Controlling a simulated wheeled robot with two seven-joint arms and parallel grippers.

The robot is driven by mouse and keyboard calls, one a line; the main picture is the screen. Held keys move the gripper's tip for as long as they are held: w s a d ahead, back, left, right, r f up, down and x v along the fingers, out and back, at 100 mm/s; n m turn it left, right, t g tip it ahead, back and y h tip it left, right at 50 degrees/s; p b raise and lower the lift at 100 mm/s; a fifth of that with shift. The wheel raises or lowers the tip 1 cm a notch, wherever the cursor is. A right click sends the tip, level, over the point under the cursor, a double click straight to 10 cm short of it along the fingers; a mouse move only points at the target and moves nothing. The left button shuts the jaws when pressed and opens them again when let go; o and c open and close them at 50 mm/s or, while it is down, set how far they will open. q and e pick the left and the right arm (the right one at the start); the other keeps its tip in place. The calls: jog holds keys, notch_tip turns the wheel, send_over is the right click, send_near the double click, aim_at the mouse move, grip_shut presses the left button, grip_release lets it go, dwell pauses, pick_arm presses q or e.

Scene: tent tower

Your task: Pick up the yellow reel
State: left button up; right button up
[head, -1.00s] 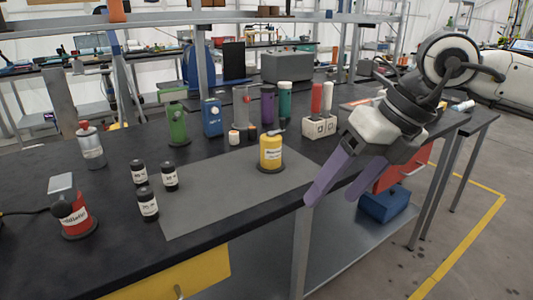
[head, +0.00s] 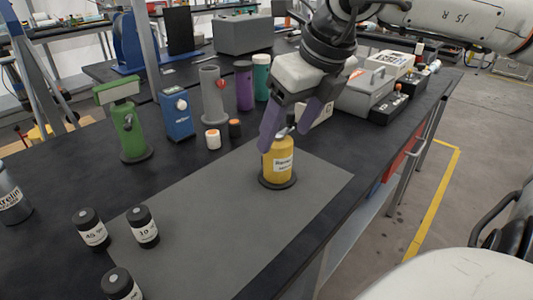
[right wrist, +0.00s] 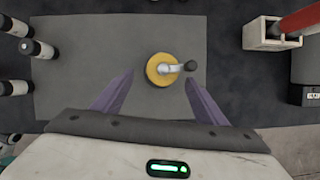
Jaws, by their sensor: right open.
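The yellow reel (head: 280,161) stands upright on the grey mat with a white label and a crank on its top. In the right wrist view the yellow reel (right wrist: 160,80) shows from above, with its crank pointing right. My right gripper (head: 285,137) is open and empty. Its purple fingers reach down around the top of the reel in the head view. In the right wrist view, my right gripper (right wrist: 160,78) has a finger on each side of the reel, with gaps to both. My left gripper is not in view.
A green stand (head: 130,130), a blue box (head: 177,116), a grey cylinder (head: 211,95) and small jars stand behind. A white holder (right wrist: 258,36) is right of the mat.

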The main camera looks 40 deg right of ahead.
aim_at(284, 143)
jog(key=x, duration=0.3)
jog(key=shift+s+f, duration=0.15)
jog(key=shift+f, duration=0.15)
jog(key=x, duration=0.4)
jog(key=shift+d+f, duration=0.2)
jog(key=c, duration=1.4)
jog(key=shift+r, duration=0.1)
jog(key=shift+c, duration=0.5)
jog(key=shift+r, duration=0.1)
